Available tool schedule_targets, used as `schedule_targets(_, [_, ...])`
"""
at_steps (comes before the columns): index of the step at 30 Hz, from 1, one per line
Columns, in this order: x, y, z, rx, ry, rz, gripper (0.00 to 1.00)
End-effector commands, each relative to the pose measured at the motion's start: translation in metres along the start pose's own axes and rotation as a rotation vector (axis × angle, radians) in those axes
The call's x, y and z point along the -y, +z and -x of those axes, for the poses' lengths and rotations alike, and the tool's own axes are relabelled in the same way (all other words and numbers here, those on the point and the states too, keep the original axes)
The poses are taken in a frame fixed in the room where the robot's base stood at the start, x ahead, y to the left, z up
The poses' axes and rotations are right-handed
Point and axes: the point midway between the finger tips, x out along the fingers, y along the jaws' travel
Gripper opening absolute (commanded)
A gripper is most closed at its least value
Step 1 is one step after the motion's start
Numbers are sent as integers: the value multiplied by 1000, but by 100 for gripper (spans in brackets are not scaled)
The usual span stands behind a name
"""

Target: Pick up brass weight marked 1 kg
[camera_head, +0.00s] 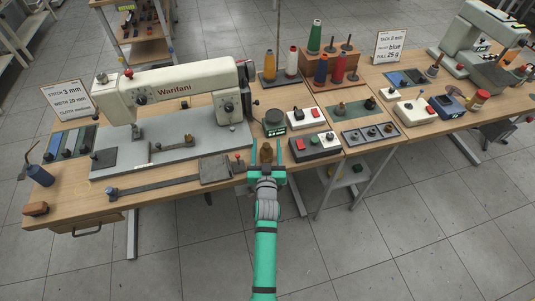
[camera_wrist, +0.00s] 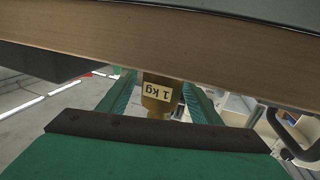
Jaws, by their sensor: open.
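The brass weight (camera_head: 267,152) stands near the front edge of the wooden table, between the fingers of my gripper (camera_head: 266,161). In the wrist view the weight (camera_wrist: 156,105) appears upside down, with a pale label reading "1 kg". The green fingers of my gripper (camera_wrist: 160,98) lie on either side of it, open, with a gap on the right side. Part of the weight is hidden behind the table edge in the wrist view and by my gripper in the head view.
The table's front edge (camera_wrist: 160,62) crosses the wrist view. A sewing machine (camera_head: 180,88) stands behind.

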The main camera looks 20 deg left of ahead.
Motion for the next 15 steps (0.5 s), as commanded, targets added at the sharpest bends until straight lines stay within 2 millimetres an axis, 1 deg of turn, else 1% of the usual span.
schedule_targets(1, [0,0,-7,0,0,1,58])
schedule_targets(4, [1,0,-13,0,-1,0,58])
schedule_targets(12, [3,0,-16,0,-3,0,58])
schedule_targets(13, [3,0,-16,0,-3,0,53])
schedule_targets(14, [3,0,-16,0,-3,0,46])
schedule_targets(15, [3,0,-16,0,-3,0,37])
